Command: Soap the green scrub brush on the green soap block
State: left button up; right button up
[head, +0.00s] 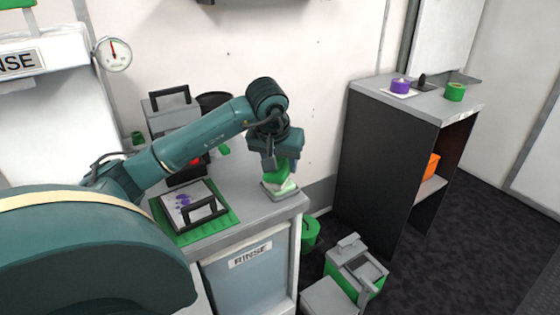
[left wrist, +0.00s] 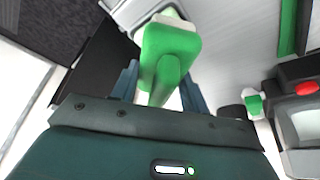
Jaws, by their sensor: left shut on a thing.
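My left gripper (head: 277,158) points down over the counter's front right corner and is shut on the handle of the green scrub brush (head: 277,172). In the left wrist view the brush (left wrist: 170,45) shows its green head and handle between my blue fingers (left wrist: 162,92), with a pale edge beyond the head. Below the brush in the head view is a pale green area (head: 288,186) on a small grey dish (head: 281,194). I cannot tell bristles from soap block there, or whether they touch. My right gripper is not in view.
A green mat (head: 226,221) with a handled board (head: 186,194) lies left of the dish. A grey handled box (head: 172,118) stands behind. A dark shelf (head: 385,165) with tape rolls stands right, and a green-grey bin (head: 356,266) is on the floor.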

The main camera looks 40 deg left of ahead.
pick_arm(q)
jog(key=shift+f, duration=0.45)
dwell(1.1)
notch_tip(320, 180, up, 7)
jog(key=p, duration=0.5)
jog(key=shift+r+p, duration=0.1)
jog(key=shift+p, duration=0.2)
dwell(0.7)
